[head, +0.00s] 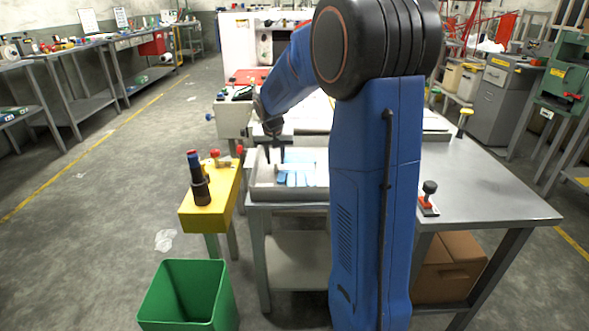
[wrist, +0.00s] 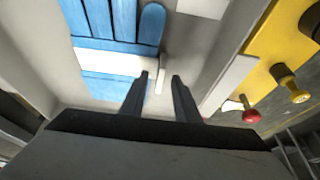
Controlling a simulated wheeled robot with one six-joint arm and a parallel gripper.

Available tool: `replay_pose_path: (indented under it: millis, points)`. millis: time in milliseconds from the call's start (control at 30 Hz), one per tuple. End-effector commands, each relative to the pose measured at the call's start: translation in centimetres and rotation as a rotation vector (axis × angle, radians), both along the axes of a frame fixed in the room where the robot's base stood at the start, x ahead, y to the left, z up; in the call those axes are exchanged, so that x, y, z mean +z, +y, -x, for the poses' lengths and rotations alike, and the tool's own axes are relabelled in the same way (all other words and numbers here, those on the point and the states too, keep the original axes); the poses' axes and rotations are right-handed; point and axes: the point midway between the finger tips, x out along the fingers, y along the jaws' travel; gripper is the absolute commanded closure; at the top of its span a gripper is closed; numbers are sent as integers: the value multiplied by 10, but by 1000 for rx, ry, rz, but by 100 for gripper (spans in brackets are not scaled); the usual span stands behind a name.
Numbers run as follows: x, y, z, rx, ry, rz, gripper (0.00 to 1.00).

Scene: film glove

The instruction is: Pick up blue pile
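The blue pile (head: 294,178) lies in a shallow grey tray (head: 290,194) on the metal table. In the wrist view the blue pile (wrist: 117,22) shows blue strips, one with a rounded end, crossed by a white band. My gripper (head: 275,162) points down over the left part of the tray, just left of the pile in the head view. In the wrist view my gripper (wrist: 160,76) has its two fingers apart, with the pile beyond and left of them. A small pale strip shows between the fingertips. I cannot tell whether the fingers touch anything.
A yellow stand (head: 212,207) with a dark bottle (head: 199,180) and knobs stands left of the tray. A green bin (head: 187,295) is on the floor. A stamp (head: 428,198) sits on the table at right. My blue arm hides the table's middle.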

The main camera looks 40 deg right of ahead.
Motion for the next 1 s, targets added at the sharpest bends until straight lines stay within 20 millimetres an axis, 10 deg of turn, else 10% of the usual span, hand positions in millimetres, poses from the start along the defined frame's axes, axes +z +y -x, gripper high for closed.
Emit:
replay_pose_path:
  millis: [200,600,1000]
  points:
    - [0,0,0,0,0,0,100]
    - [6,0,0,0,-2,0,100]
    - [72,0,0,0,-3,1,100]
